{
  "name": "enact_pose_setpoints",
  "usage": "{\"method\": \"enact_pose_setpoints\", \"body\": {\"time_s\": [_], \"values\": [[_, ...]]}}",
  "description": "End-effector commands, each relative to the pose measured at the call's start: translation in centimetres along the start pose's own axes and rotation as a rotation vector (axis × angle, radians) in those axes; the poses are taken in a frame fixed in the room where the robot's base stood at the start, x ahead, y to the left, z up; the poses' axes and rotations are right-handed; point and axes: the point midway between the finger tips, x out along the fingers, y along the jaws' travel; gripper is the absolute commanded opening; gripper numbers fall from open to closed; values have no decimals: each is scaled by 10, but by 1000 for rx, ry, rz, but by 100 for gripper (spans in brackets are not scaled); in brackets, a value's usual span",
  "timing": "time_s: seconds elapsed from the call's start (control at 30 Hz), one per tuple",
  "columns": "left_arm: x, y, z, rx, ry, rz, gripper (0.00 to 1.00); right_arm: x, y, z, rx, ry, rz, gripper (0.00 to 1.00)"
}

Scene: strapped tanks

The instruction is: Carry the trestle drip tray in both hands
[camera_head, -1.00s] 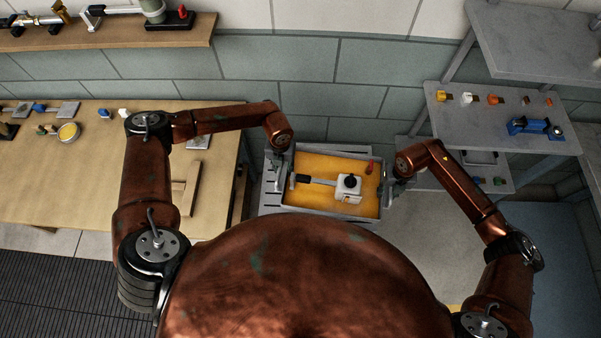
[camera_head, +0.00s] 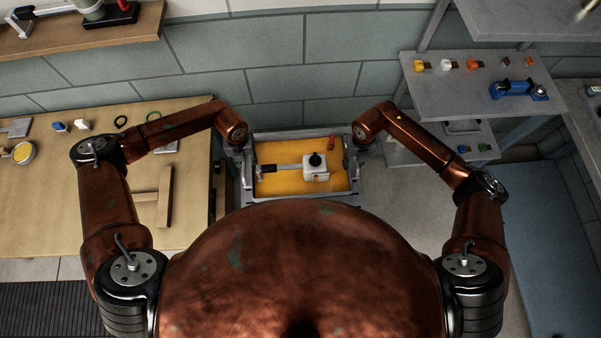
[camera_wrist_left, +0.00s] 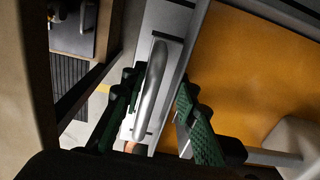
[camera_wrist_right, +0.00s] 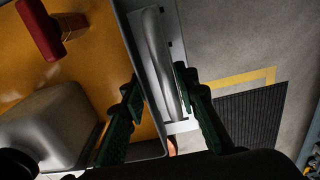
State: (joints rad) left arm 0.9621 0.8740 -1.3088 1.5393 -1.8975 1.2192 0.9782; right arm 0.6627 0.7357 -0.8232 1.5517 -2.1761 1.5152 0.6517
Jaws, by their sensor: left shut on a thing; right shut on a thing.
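The drip tray (camera_head: 288,187) is a grey-rimmed tray with an orange inside, in front of my body. My left gripper (camera_head: 246,162) is at its left side and my right gripper (camera_head: 357,150) at its right side. In the left wrist view, my left fingers (camera_wrist_left: 158,95) are shut around a silver bar handle (camera_wrist_left: 153,85). In the right wrist view, my right fingers (camera_wrist_right: 157,85) are shut around a matching handle (camera_wrist_right: 160,60). In the tray lie a white block with a black knob (camera_head: 316,167), a rod with a dark end (camera_head: 287,168) and a red piece (camera_head: 331,142).
A wooden bench (camera_head: 60,210) stands close on the left, holding a wooden T-shaped piece (camera_head: 164,197). A grey shelf unit (camera_head: 445,95) stands at the right. A tiled wall is behind the tray. Open floor (camera_head: 400,205) shows right of the tray.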

Motion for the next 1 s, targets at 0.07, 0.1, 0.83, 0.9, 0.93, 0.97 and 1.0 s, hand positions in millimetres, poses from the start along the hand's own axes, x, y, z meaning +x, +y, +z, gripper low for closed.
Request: {"method": "enact_pose_setpoints", "body": {"time_s": [0.07,0.1,0.83,0.9,0.93,0.97,1.0], "values": [[-2,1,2,-1,-3,2,0,-2,-2,1,2,-2,-2,0],[-3,1,2,-1,-3,2,0,-3,-2,1,2,-2,-2,0],[18,0,1,2,4,2,0,18,-2,0,4,5,-2,0],[22,0,1,2,6,2,0,22,-2,0,4,6,-1,0],[23,0,1,1,7,3,0,23,-2,0,4,7,-1,0],[25,0,1,1,7,3,0,25,-2,-1,4,7,-1,0],[28,0,1,1,8,3,0,27,-2,-1,4,8,-1,0]]}}
